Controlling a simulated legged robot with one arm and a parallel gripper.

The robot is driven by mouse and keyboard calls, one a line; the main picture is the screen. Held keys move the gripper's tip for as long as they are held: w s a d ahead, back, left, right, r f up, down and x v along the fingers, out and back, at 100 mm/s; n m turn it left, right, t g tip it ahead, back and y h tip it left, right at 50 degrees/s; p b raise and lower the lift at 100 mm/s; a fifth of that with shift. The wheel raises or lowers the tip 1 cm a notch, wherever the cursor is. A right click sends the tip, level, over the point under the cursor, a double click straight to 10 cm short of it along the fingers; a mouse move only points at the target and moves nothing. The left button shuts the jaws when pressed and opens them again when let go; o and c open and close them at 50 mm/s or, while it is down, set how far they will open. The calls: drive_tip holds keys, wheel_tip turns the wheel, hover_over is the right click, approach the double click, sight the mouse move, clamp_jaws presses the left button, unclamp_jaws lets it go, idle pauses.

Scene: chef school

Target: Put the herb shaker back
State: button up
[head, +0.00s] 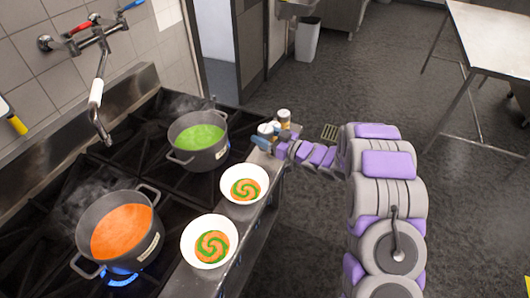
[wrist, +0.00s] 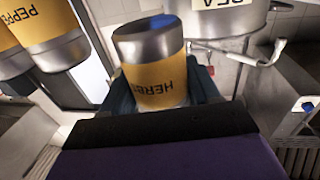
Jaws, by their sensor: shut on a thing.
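The herb shaker (wrist: 156,62) has a silver top and a yellow band with "HERB" lettering, upside down in the wrist view. It sits between the dark jaws of my gripper (wrist: 165,95), which is shut on it. In the head view my gripper (head: 266,144) is small, at the edge of the stove counter beyond the bowls. Small shakers cluster there, and I cannot tell for sure which one is the herb shaker. Two other shakers with yellow bands, one marked "PEPP" (wrist: 62,45), show at the left of the wrist view. I cannot tell whether the herb shaker touches the counter.
A pot of green soup (head: 198,138) stands just left of my gripper, and a pot of orange soup (head: 122,232) stands nearer, over a blue flame. Two white bowls (head: 244,184) (head: 209,241) with swirled soup line the counter edge. A metal table (head: 495,40) stands far right; open floor lies between.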

drive_tip(key=f, duration=0.3)
drive_tip(key=shift+a+f+b, duration=0.25)
drive_tip(key=shift+f+b, duration=0.05)
drive_tip(key=shift+f, duration=0.05)
wheel_tip(320, 180, down, 3)
drive_tip(key=shift+b, duration=0.35)
drive_tip(key=shift+d, duration=0.15)
drive_tip(key=o, duration=1.2)
drive_tip(key=shift+c, duration=0.2)
